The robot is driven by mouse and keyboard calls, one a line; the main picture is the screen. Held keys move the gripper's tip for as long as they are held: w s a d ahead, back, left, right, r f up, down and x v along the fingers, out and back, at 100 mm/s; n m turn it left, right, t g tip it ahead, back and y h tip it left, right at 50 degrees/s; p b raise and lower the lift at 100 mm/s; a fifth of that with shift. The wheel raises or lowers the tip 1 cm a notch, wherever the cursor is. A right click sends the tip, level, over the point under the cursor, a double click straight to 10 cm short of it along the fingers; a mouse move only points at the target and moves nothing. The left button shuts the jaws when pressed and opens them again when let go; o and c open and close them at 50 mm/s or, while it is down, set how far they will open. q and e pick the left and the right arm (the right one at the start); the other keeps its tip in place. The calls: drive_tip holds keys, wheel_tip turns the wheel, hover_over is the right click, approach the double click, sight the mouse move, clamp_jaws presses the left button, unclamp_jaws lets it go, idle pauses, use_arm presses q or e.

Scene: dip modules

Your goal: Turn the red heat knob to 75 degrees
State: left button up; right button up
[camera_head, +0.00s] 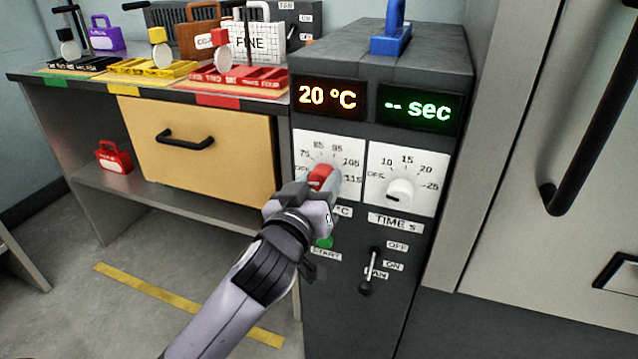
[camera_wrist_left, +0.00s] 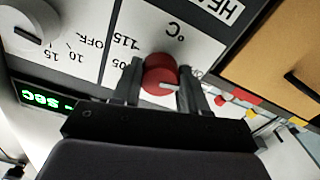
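The red heat knob (camera_head: 320,176) sits on the white °C dial plate (camera_head: 311,148) on the front of the dark machine. My left gripper (camera_head: 318,187) is at this knob, with one finger on each side. In the left wrist view the knob (camera_wrist_left: 160,75) fills the gap between the two fingers, which appear shut on it. A white mark shows on the knob's edge. The orange display (camera_head: 327,95) reads 20 °C. Part of the dial scale is hidden behind my gripper. My right gripper is not in view.
The white time knob (camera_head: 400,191) is close to the right of the heat knob. Below are a green start button (camera_head: 324,242) and a lever switch (camera_head: 371,272). A bench with a yellow drawer (camera_head: 196,150) stands to the left, and a door handle (camera_head: 590,130) is at the right.

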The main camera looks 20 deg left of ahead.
use_arm(q)
drive_tip(key=shift+m+p, duration=0.3)
drive_tip(key=shift+p, duration=0.1)
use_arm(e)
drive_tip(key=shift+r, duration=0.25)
use_arm(q)
drive_tip(key=shift+m+p, duration=1.25)
drive_tip(key=shift+m, duration=0.15)
drive_tip(key=m+p, duration=0.2)
drive_tip(key=m, duration=0.1)
drive_tip(key=shift+f, duration=0.15)
drive_tip(key=shift+m, duration=0.4)
drive_tip(key=shift+m+p, duration=0.3)
drive_tip(key=shift+p, duration=0.05)
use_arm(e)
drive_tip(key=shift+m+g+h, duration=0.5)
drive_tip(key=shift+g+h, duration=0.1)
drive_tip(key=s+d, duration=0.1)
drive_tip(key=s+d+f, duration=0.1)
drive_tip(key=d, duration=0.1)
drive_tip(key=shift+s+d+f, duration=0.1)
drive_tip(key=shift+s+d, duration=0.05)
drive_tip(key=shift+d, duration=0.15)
use_arm(q)
drive_tip(key=shift+a+f, duration=0.1)
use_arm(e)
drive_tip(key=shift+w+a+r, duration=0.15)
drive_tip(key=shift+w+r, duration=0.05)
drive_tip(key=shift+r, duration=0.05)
